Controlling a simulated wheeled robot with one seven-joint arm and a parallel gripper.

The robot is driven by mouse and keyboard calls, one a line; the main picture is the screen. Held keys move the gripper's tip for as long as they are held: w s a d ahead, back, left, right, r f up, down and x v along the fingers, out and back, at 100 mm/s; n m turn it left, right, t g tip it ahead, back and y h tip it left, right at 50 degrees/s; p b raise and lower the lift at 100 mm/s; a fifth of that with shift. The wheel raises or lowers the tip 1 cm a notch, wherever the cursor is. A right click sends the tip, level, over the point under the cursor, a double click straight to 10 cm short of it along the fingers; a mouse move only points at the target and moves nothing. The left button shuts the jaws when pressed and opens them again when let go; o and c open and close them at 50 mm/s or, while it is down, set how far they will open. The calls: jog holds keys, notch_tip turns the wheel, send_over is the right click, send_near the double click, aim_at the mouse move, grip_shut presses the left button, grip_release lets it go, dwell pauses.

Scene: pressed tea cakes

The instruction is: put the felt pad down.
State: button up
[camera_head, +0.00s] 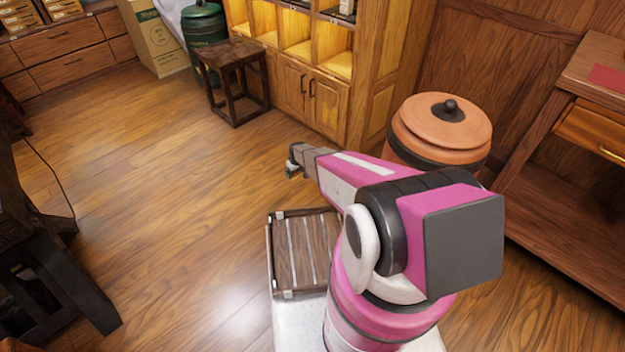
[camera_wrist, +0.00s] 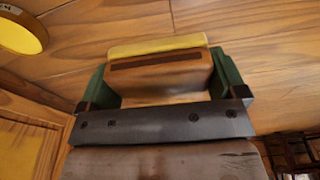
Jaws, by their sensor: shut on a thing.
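My gripper (camera_wrist: 162,74) shows in the wrist view, with a green finger at each side. It is shut on a brown block with a yellow layer along its top and a dark slot in its face; this looks like the felt pad (camera_wrist: 158,47). In the head view my gripper (camera_head: 295,164) is a small dark shape at the end of my pink and white arm, raised over the floor. The felt pad cannot be made out there.
A slatted wooden crate (camera_head: 305,250) sits below my arm. A lidded clay jar (camera_head: 440,125) stands right of it. A dark stool (camera_head: 236,60) stands before a lit shelf cabinet (camera_head: 350,50). A dark table (camera_head: 45,240) is at left, a desk (camera_head: 600,60) at right. Open floor lies at left centre.

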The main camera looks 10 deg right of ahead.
jog(key=w+d+f, duration=0.2)
jog(key=d, duration=0.1)
jog(key=w+d+f, duration=0.2)
jog(key=d+f, duration=0.1)
jog(key=d, duration=0.1)
jog(key=w+d+f, duration=0.2)
jog(key=d, duration=0.1)
jog(key=shift+w+d+f, duration=0.1)
jog(key=shift+d+f, duration=0.15)
jog(key=shift+a+f, duration=0.2)
jog(key=shift+f, duration=0.95)
jog(key=shift+s+f, duration=0.2)
jog(key=shift+f, duration=0.2)
jog(key=shift+f, duration=0.15)
jog(key=o, duration=0.4)
jog(key=shift+o, duration=0.7)
